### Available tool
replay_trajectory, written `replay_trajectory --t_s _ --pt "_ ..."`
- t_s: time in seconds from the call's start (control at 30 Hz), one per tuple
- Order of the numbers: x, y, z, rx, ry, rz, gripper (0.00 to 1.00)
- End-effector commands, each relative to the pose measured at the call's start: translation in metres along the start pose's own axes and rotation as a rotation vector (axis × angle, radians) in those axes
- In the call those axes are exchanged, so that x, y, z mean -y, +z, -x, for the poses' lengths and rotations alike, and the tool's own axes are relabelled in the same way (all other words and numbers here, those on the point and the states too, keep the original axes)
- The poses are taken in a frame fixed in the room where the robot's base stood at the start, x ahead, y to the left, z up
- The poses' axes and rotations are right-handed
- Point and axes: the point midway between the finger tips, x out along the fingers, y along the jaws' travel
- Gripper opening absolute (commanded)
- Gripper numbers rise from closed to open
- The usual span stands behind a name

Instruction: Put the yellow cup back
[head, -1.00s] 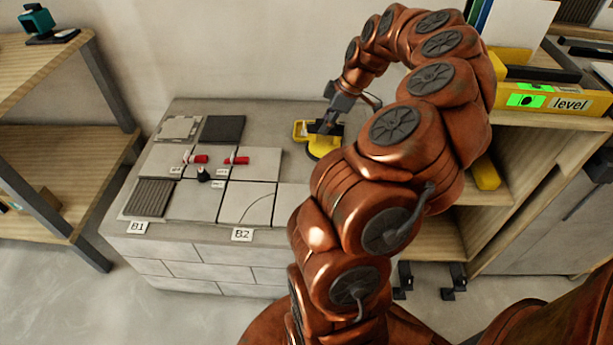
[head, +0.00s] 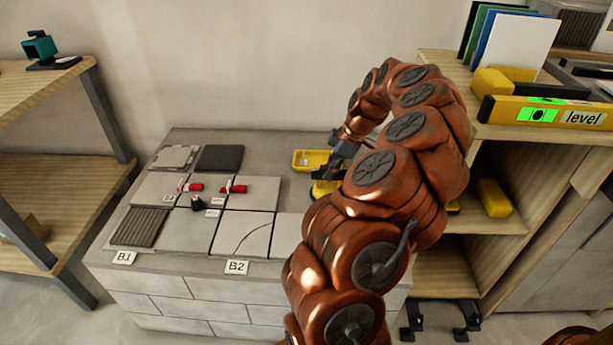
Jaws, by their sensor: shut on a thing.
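The yellow cup (head: 322,188) is at the right part of the grey block bench, low at its top, partly hidden by my gripper and arm. My gripper (head: 325,175) is shut on it from above. I cannot tell whether the cup touches the bench top. A shallow yellow tray (head: 308,161) lies just behind the cup, its right side covered by my gripper.
Grey tiles (head: 188,228) with red-handled clips (head: 237,189) cover the left of the bench (head: 205,283). A wooden shelf (head: 485,222) stands at the right, with a yellow level (head: 550,112) on top. Another wooden shelf (head: 50,180) stands at the left.

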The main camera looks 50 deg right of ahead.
Motion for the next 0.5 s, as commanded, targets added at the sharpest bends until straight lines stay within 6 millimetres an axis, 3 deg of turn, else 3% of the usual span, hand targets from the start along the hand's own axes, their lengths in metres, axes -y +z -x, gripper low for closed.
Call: replay_trajectory --t_s 0.3,0.5 --pt "-0.027 -0.044 -0.026 0.001 0.0 -0.001 0.0" --pt "-0.033 -0.053 -0.028 0.0 0.003 -0.002 0.0"
